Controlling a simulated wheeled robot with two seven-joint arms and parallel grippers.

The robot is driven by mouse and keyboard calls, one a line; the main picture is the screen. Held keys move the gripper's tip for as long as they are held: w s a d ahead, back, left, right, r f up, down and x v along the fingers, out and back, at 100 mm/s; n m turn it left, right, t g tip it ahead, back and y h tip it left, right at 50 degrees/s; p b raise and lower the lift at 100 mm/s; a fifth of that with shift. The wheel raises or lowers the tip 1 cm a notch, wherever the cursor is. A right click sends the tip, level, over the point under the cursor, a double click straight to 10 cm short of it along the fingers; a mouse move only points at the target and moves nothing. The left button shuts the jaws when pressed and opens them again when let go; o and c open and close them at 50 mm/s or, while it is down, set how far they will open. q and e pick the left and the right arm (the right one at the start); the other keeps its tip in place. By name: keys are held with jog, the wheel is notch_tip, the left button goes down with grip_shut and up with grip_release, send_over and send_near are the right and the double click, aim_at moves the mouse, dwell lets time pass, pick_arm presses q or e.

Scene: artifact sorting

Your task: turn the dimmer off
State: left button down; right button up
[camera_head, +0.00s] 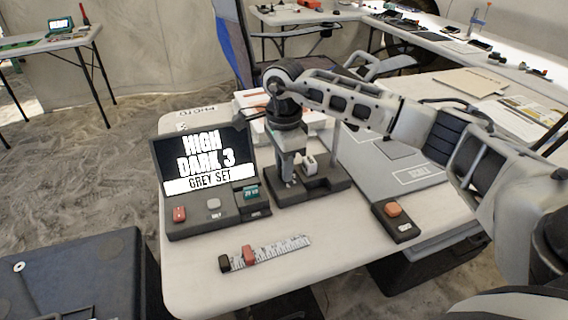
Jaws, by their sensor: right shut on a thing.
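My right gripper (288,174) comes in from the right and points down over a low black device (318,186) on the white table. Its fingers are shut on a small part at the left side of this device, which they mostly hide. A small white block (309,164) stands on the device just right of the fingers. The device looks like the dimmer, but I cannot read a label on it or see its setting. My left gripper is not in view.
A console (215,208) with a lit screen reading "HIGH DARK 3 GREY SET" stands left of the gripper. A black box with an orange button (393,209) is at the right. A scale ruler (280,247) lies in front. The table's front (205,290) is clear.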

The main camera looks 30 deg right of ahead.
jog(key=o, duration=1)
pick_arm(q)
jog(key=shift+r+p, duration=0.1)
jog(key=shift+p, duration=0.4)
pick_arm(e)
notch_tip(320, 180, up, 16)
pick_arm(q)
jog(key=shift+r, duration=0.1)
